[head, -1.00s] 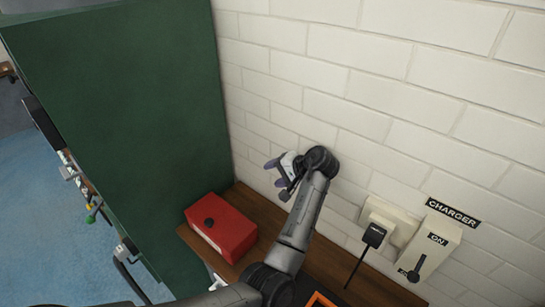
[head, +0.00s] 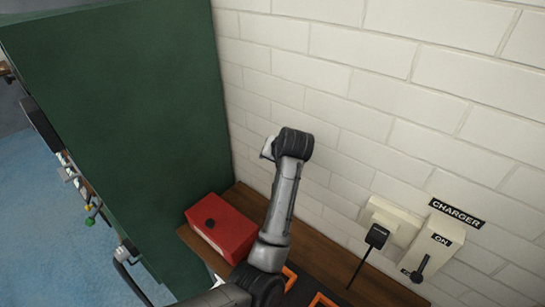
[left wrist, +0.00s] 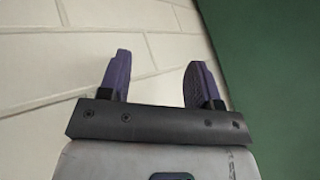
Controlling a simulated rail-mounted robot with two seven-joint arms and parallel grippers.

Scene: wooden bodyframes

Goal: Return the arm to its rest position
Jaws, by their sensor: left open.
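My left arm (head: 283,205) comes up from the bottom of the head view and bends at a dark wrist joint in front of the white brick wall. The fingers of its gripper are hidden behind the wrist in the head view. In the left wrist view my left gripper (left wrist: 158,80) shows two purple fingers set wide apart. Nothing is between them, and the white wall and a green surface lie behind. My right gripper is in neither view.
A red box (head: 222,228) with a black knob sits on the wooden shelf (head: 345,264), left of my arm. A tall green panel (head: 120,120) stands at left. A plug (head: 376,236) and a CHARGER switch box (head: 430,248) are on the wall (head: 400,110) at right.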

